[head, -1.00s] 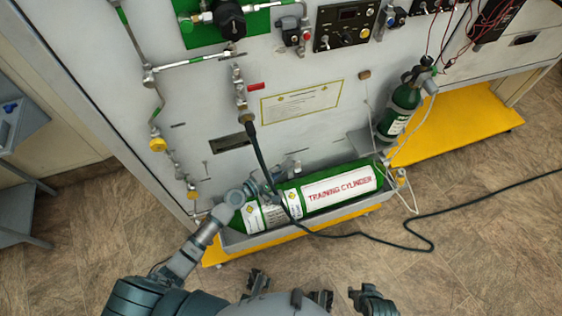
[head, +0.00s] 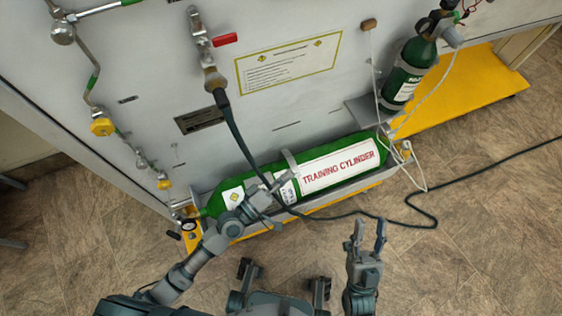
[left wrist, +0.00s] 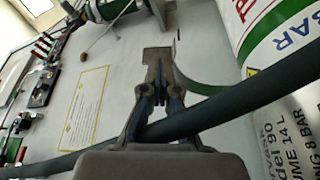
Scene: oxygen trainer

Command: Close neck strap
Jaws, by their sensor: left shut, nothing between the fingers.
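The green training cylinder (head: 240,172) lies on its side in a low tray at the foot of the panel. A grey strap (head: 291,163) shows around its body, and I cannot tell whether its ends are joined. My left gripper (head: 272,186) is over the cylinder's front side, just left of this strap. It is shut and empty. In the left wrist view its fingertips (left wrist: 158,60) point at the panel, left of the cylinder (left wrist: 285,85). A thin curved green strip lies beside them. My right gripper (head: 369,226) is open and empty above the floor, in front of the tray.
A dark hose (head: 236,130) hangs from the panel and passes close to my left gripper; it crosses the left wrist view (left wrist: 90,152). A small green cylinder (head: 408,70) stands upright at the right with a white cord. Yellow base platforms (head: 470,88) stick out.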

